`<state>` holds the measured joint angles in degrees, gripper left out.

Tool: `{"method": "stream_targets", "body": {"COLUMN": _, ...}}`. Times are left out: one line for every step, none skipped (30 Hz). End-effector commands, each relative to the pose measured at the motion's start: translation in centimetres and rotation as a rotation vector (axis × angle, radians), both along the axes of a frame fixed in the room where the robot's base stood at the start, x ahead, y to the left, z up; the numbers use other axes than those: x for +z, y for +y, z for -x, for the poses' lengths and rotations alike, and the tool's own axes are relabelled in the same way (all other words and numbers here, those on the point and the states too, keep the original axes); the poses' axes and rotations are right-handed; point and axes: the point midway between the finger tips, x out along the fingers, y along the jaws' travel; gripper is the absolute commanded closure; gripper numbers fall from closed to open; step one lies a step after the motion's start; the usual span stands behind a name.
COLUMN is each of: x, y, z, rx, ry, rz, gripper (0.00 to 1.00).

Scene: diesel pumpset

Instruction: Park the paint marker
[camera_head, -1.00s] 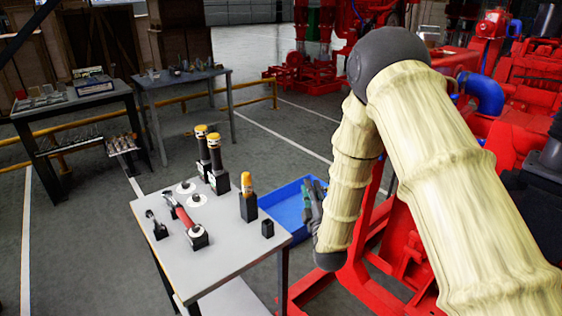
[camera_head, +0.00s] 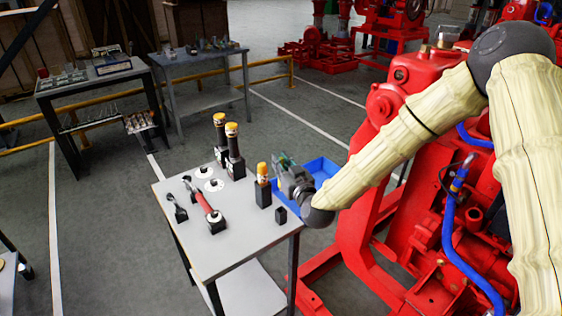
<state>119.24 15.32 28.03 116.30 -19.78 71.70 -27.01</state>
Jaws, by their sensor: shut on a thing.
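My gripper (camera_head: 282,163) is above the right edge of the grey table (camera_head: 225,255), pointing to the upper left. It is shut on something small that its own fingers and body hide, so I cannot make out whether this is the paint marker. A small black block (camera_head: 280,214) stands at the table's right edge, below my gripper, with nothing seen standing in it. A yellow-orange capped item (camera_head: 262,171) stands upright in a taller black holder (camera_head: 263,195), just left of my gripper. No paint marker can be told for certain.
A blue tray (camera_head: 322,168) lies behind my gripper. Two dark bottles with yellow tops (camera_head: 234,145), white discs (camera_head: 214,185) and a red-handled tool (camera_head: 203,205) stand on the table. The red pumpset (camera_head: 385,215) is close on the right.

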Motion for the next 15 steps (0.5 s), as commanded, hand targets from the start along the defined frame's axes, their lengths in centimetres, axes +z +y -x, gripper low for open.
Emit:
{"method": "stream_targets", "body": {"x": 0.0, "y": 0.0, "z": 0.0, "rx": 0.0, "ry": 0.0, "rz": 0.001, "gripper": 1.0}}
{"method": "stream_targets", "body": {"x": 0.0, "y": 0.0, "z": 0.0, "rx": 0.0, "ry": 0.0, "rz": 0.001, "gripper": 1.0}}
{"method": "stream_targets", "body": {"x": 0.0, "y": 0.0, "z": 0.0, "rx": -0.001, "ry": 0.0, "rz": 0.001, "gripper": 1.0}}
{"method": "stream_targets", "body": {"x": 0.0, "y": 0.0, "z": 0.0, "rx": -0.001, "ry": -0.001, "rz": 0.002, "gripper": 1.0}}
{"method": "stream_targets", "body": {"x": 0.0, "y": 0.0, "z": 0.0, "rx": -0.001, "ry": -0.001, "rz": 0.002, "gripper": 1.0}}
{"method": "stream_targets", "body": {"x": 0.0, "y": 0.0, "z": 0.0, "rx": -0.001, "ry": -0.001, "rz": 0.002, "gripper": 1.0}}
{"method": "stream_targets", "body": {"x": 0.0, "y": 0.0, "z": 0.1, "rx": 0.0, "ry": -0.001, "rz": 0.002, "gripper": 1.0}}
{"method": "stream_targets", "body": {"x": 0.0, "y": 0.0, "z": 0.1, "rx": 0.0, "ry": -0.001, "rz": 0.002, "gripper": 1.0}}
{"method": "stream_targets", "body": {"x": 0.0, "y": -0.1, "z": 0.1, "rx": 0.0, "ry": -0.001, "rz": 0.002, "gripper": 1.0}}
{"method": "stream_targets", "body": {"x": 0.0, "y": -0.1, "z": 0.2, "rx": 0.0, "ry": -0.001, "rz": 0.002, "gripper": 1.0}}
{"method": "stream_targets", "body": {"x": -0.2, "y": -0.1, "z": 0.2, "rx": -0.001, "ry": 0.0, "rz": 0.002, "gripper": 1.0}}
{"method": "stream_targets", "body": {"x": -0.4, "y": -0.1, "z": 0.2, "rx": -0.001, "ry": 0.0, "rz": 0.002, "gripper": 1.0}}
{"method": "stream_targets", "body": {"x": -0.6, "y": -0.1, "z": 0.2, "rx": -0.001, "ry": 0.0, "rz": 0.002, "gripper": 1.0}}
{"method": "stream_targets", "body": {"x": -0.8, "y": -0.1, "z": 0.1, "rx": -0.001, "ry": 0.0, "rz": 0.002, "gripper": 1.0}}
{"method": "stream_targets", "body": {"x": -1.1, "y": -0.1, "z": 0.2, "rx": -0.001, "ry": -0.001, "rz": 0.002, "gripper": 1.0}}
